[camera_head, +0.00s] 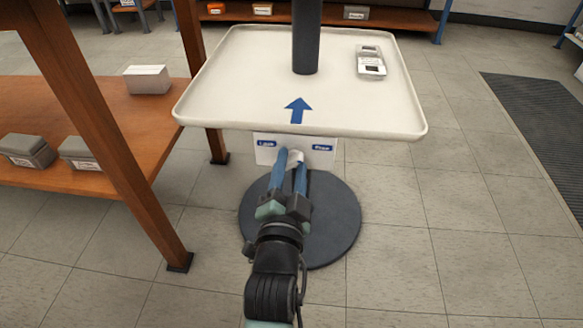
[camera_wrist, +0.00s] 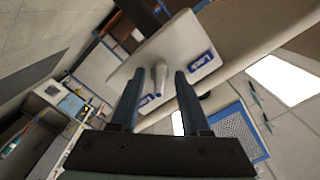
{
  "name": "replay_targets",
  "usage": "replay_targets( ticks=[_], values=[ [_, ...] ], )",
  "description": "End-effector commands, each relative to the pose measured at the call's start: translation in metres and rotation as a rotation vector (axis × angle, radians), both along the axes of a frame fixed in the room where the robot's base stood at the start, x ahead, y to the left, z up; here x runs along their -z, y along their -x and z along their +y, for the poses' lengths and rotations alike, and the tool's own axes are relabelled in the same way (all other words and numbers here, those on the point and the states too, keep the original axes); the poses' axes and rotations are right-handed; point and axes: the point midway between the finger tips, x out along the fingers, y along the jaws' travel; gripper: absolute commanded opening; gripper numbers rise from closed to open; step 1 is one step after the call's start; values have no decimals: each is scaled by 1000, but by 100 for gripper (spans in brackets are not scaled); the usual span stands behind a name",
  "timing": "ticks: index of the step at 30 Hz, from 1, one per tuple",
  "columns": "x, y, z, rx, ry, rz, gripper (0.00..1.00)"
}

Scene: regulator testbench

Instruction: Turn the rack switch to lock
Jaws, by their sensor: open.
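The cream tray (camera_head: 220,100) stands on a black post (camera_head: 306,40) above a round dark base (camera_head: 335,235). A blue arrow (camera_head: 298,109) and a small grey device (camera_head: 371,62) are on it. A wooden shelf (camera_head: 100,110) with boxes stands close at left. Floor at right is clear.

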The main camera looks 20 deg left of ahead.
Motion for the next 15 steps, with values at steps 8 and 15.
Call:
replay_targets(
  ticks=[8,15],
  values=[
    [0,0,0,0,0,0,12],
    [0,0,0,0,0,0,0]
  ],
)
